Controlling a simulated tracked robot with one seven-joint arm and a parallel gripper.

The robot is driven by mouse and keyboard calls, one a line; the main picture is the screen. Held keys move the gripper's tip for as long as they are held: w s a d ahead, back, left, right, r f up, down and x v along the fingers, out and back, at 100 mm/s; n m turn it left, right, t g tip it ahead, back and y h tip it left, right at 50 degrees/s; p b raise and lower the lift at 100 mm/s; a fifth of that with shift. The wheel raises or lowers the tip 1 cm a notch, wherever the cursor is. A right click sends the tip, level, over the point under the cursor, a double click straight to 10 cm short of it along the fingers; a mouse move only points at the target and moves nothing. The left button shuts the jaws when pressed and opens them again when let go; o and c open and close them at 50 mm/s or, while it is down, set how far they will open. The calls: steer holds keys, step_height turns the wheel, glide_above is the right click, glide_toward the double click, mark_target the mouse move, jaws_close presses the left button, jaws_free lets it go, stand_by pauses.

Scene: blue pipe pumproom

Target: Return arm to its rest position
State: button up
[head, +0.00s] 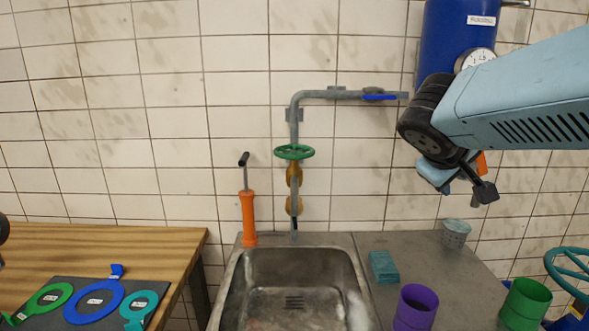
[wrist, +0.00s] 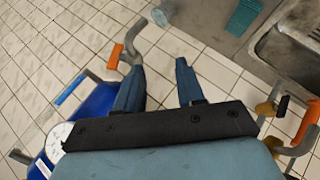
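My arm (head: 530,95) reaches in from the right edge in the head view, in front of the tiled wall and below the blue tank. My gripper (wrist: 158,88) shows in the wrist view with its two blue fingers spread apart. Only tiles show between the fingers, so it is empty. In the head view the gripper end hangs above the right side of the grey counter, partly hidden by the arm's dark wrist joint.
A blue tank (head: 437,45) with a gauge (head: 474,59) and a pipe with an orange handle (wrist: 116,56) are close to my arm. A sink (head: 291,290), green valve wheel (head: 293,152), orange pump (head: 249,217), purple cup (head: 416,307) and green cup (head: 525,304) stand lower down.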

steer(key=s+a+f+m+g+y, duration=0.1)
steer(key=s+a+f+m+y, duration=0.3)
steer(key=s+y, duration=0.3)
steer(key=shift+s+a+f+g, duration=0.3)
steer(key=shift+s+a+f, duration=0.25)
steer(key=shift+s+a, duration=0.35)
